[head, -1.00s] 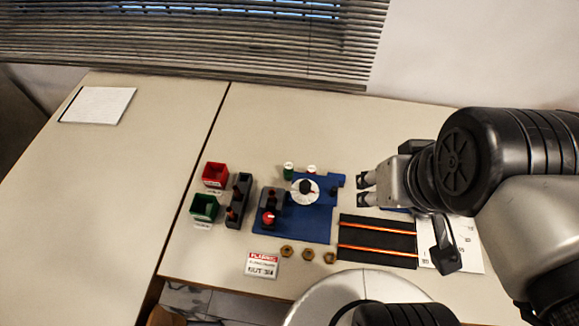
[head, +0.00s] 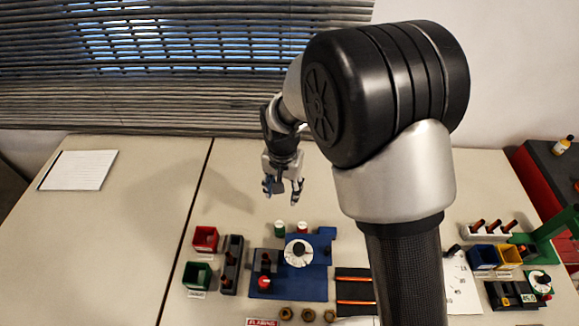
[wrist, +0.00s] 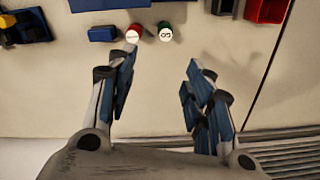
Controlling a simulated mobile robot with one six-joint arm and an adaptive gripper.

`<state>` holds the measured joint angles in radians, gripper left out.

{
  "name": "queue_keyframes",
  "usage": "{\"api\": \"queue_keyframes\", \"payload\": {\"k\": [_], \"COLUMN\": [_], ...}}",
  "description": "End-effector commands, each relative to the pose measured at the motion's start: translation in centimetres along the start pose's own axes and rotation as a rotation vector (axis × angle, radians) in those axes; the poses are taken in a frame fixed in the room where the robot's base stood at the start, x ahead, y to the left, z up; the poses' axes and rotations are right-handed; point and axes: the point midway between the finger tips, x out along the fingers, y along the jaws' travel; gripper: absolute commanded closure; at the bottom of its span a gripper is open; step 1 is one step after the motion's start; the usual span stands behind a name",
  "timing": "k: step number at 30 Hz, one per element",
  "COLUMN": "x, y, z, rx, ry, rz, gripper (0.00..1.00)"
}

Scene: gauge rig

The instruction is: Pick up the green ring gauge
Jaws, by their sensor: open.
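The green ring gauge (head: 280,227) is a small green cylinder with a white marked top, standing on the table behind the blue fixture plate. It also shows in the wrist view (wrist: 165,31) at the top, ahead of the fingertips. A similar red gauge (head: 302,228) stands just to its right, and left of it in the wrist view (wrist: 133,34). My gripper (head: 283,190) is open and empty, pointing down above the table behind the gauges. In the wrist view its fingers (wrist: 163,62) are wide apart, with bare table between them. Neither finger clearly touches a gauge.
The blue fixture plate (head: 315,282) with a white dial (head: 298,253) lies in front of the gauges. A red bin (head: 205,238) and a green bin (head: 197,274) stand left. Window blinds (head: 180,80) are behind.

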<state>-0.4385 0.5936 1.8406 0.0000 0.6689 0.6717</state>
Motion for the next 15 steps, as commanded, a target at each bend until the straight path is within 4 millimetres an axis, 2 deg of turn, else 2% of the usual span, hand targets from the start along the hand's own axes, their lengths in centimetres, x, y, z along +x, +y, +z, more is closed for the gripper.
{"api": "queue_keyframes", "payload": {"k": [1, 3, 6, 11, 15], "x": [1.5, 3.0, 4.2, 6.3, 9.4], "y": [-0.8, -1.5, -2.1, -2.1, -2.0], "z": [0.3, 0.5, 0.7, 0.8, 0.9], "rx": [0.003, 0.013, 0.021, 0.024, 0.024], "ry": [-0.013, -0.021, -0.029, -0.032, -0.033], "rz": [0.010, 0.017, 0.023, 0.026, 0.027], "gripper": [0.53, 0.53, 0.53, 0.53, 0.53]}}
